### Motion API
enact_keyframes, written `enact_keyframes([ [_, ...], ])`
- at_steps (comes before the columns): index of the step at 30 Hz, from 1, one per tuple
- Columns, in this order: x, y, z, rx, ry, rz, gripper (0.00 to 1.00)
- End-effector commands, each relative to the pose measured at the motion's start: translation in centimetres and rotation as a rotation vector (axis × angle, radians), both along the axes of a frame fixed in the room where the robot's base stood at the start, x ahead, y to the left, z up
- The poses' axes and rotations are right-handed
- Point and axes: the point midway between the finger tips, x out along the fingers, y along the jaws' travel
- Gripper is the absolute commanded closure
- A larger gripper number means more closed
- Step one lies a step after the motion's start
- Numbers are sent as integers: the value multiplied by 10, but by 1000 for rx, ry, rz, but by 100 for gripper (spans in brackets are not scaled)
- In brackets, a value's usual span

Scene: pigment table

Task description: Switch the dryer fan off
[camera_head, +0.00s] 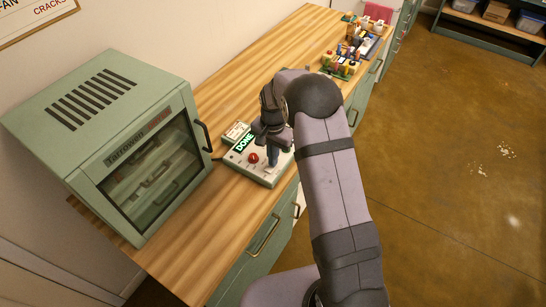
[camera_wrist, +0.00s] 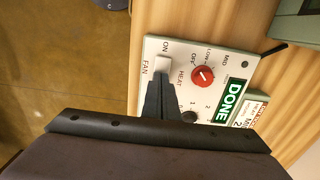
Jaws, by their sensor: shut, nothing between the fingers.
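The pale control box (camera_head: 243,168) stands on the wooden bench beside the green dryer cabinet (camera_head: 88,92). Its display (camera_head: 244,144) reads DONE in green. In the wrist view the box (camera_wrist: 212,58) shows a white fan switch (camera_wrist: 162,67) between the FAN and ON labels, a red heat knob (camera_wrist: 202,76) and a dark knob (camera_wrist: 189,116). My gripper (camera_head: 272,164) is shut and empty, pointing down over the box. In the wrist view its fingertips (camera_wrist: 160,81) are at the fan switch and partly cover it. I cannot tell whether they touch it or which way it is set.
Bottles and coloured items (camera_head: 342,66) stand farther along the bench, with a red cloth (camera_head: 378,12) at the far end. The bench front edge is close to the box. Bare wood lies between box and bottles.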

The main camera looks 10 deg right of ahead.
Motion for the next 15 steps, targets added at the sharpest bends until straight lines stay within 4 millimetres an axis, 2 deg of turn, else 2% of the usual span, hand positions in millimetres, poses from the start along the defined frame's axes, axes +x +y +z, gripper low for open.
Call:
enact_keyframes([
  [7,2,-1,-9,0,-1,-1,100],
  [15,0,-1,-6,0,3,0,100],
])
